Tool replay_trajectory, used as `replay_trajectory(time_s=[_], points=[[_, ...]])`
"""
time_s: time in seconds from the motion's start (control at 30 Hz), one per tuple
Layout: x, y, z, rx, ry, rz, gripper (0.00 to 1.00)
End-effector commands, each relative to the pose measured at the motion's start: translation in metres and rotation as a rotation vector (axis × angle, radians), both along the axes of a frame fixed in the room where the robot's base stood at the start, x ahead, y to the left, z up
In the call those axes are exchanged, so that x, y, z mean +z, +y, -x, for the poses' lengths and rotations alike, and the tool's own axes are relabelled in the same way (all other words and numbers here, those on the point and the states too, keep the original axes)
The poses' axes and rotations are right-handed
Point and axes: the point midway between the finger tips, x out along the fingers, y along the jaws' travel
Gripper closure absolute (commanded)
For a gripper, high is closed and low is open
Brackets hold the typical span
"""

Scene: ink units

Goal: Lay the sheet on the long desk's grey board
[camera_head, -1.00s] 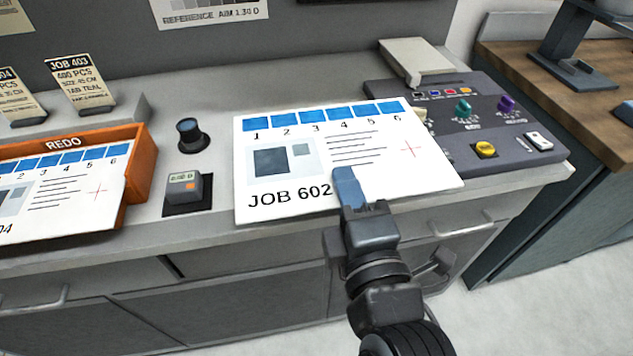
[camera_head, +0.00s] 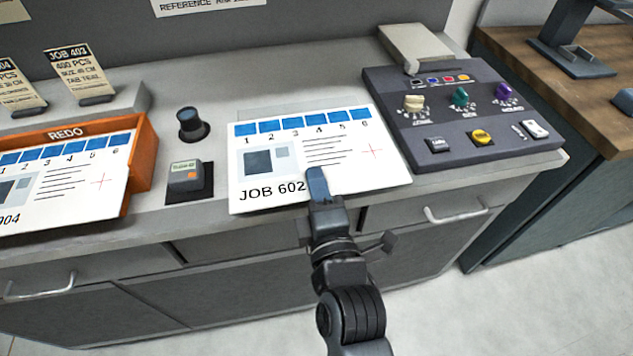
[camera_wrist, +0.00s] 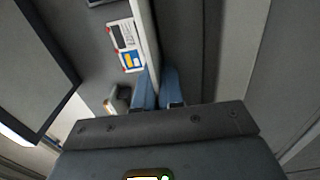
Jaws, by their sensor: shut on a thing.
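The white sheet (camera_head: 335,172) marked JOB 602 has a row of blue patches along its far edge. My gripper (camera_head: 318,185) is shut on its near edge, close to the middle. The sheet lies over the long desk (camera_head: 215,115), between the small dark knob and the control panel; I cannot tell whether it touches the surface. A pale strip shows just behind its far edge, perhaps the grey board, which is otherwise hidden. In the wrist view the blue fingertips (camera_wrist: 158,88) pinch the sheet, seen nearly edge-on as a pale strip (camera_wrist: 146,40).
The control panel (camera_head: 455,155) with coloured knobs stands right of the sheet. A dark knob (camera_head: 190,125) and a small grey device (camera_head: 186,178) stand to its left. Farther left is an orange REDO tray (camera_head: 143,165) holding another sheet. Job cards (camera_head: 80,70) stand behind it.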

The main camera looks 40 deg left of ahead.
Motion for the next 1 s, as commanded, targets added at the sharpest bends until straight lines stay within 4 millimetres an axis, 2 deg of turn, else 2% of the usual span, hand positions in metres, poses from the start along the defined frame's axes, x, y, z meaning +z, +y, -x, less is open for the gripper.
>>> replay_trajectory(time_s=[0.2, 0.23, 0.5, 0.83, 1.0], points=[[-0.004, 0.0, 0.0, 0.0, 0.0, 0.0, 1.0], [-0.003, 0.0, 0.0, 0.0, 0.0, 0.0, 0.9], [-0.002, 0.0, 0.0, 0.0, 0.0, 0.0, 0.67], [0.003, 0.0, 0.0, 0.0, 0.0, 0.0, 0.67], [-0.005, -0.02, 0.017, -0.001, 0.001, 0.002, 0.67]])
